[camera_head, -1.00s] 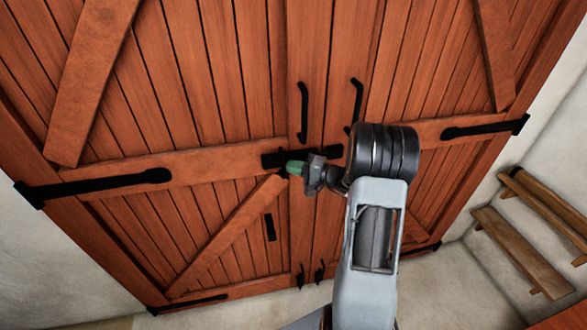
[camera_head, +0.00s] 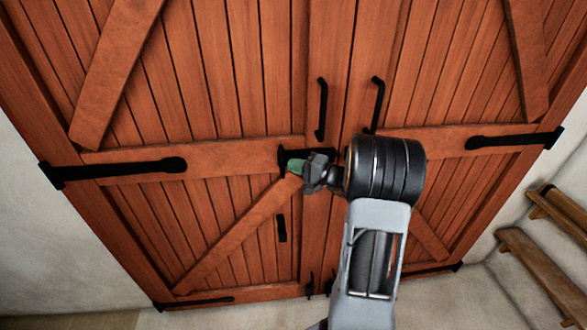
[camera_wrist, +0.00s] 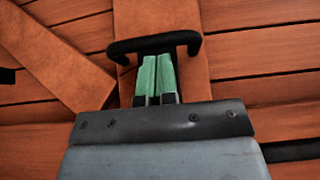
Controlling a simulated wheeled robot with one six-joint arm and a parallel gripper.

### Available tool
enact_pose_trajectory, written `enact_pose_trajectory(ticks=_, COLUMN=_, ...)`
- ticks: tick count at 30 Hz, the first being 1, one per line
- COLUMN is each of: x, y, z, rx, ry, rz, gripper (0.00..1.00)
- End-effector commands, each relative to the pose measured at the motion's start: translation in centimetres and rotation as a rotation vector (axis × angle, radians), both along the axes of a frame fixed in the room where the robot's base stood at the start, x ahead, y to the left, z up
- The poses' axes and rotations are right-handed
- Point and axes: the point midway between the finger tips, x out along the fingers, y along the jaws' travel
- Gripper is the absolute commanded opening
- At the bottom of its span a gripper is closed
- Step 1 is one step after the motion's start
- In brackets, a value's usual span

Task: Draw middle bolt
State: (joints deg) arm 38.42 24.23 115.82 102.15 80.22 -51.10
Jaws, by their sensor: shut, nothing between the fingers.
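The middle bolt (camera_head: 283,157) is a black fitting across the meeting line of the two wooden door leaves, on the middle rail. My gripper (camera_head: 294,168) has green fingers pointing left, at the bolt's left end. In the wrist view my gripper (camera_wrist: 156,60) is shut and empty. Its fingertips lie just below the bar of a black U-shaped handle (camera_wrist: 140,45) and between its two legs. I cannot tell whether they touch it.
Two black pull handles, left (camera_head: 321,108) and right (camera_head: 376,103), stand above the bolt. A short black bar (camera_head: 282,228) sits lower on the left leaf. Small black fittings (camera_head: 310,284) are near the floor.

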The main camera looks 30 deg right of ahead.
Motion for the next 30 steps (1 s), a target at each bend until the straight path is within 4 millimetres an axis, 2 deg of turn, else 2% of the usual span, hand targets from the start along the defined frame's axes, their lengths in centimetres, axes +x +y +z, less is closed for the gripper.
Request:
enact_pose_trajectory(ticks=5, x=-0.5, y=-3.1, z=-0.5, rx=-0.002, ry=-0.001, rz=0.0, gripper=0.0)
enact_pose_trajectory(ticks=15, x=-5.9, y=-6.8, z=-0.3, rx=0.0, ry=0.001, rz=-0.001, gripper=0.0)
enact_pose_trajectory(ticks=22, x=-7.8, y=-8.1, z=-0.2, rx=0.0, ry=0.001, rz=0.002, gripper=0.0)
enact_pose_trajectory(ticks=30, x=-8.3, y=-8.5, z=-0.1, rx=0.0, ry=0.001, rz=0.004, gripper=0.0)
